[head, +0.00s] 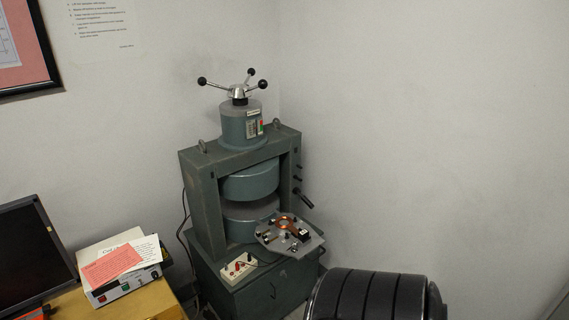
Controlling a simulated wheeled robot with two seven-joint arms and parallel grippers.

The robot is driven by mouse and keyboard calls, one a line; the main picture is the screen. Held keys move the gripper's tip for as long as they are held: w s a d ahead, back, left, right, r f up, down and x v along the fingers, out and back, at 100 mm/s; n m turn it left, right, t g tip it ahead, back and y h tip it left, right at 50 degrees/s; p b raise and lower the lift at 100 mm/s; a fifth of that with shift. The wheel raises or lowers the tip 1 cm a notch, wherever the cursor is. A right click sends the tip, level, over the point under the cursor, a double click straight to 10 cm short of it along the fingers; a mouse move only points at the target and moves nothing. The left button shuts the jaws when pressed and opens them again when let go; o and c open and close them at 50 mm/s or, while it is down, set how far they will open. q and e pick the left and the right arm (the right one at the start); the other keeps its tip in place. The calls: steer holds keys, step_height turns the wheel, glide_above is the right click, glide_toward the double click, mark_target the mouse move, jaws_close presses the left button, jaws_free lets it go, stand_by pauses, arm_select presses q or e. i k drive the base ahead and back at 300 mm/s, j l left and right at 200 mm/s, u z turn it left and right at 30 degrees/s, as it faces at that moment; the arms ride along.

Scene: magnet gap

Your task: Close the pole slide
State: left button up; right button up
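A grey-green magnet (203,205) stands in the corner, with an upper round pole (250,184) and a lower round pole (248,215) and a gap between them. A grey plate (313,243), seemingly the pole slide, sticks out at the front right of the lower pole. On it sit an orange-brown coil (284,222) and several small dark parts. The plate's link to the magnet is partly hidden. A black lever (304,199) juts from the frame's right side. A three-armed handle with black knobs (239,91) tops the magnet. Neither gripper is in view.
A small box with red parts (238,267) sits by the magnet's base. At the left are a wooden desk (150,302), an instrument with papers (130,285) and a dark monitor (30,255). A dark ribbed, chair-like shape (370,295) fills the bottom right foreground.

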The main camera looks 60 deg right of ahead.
mark_target(300, 250)
steer(key=z, duration=2.3)
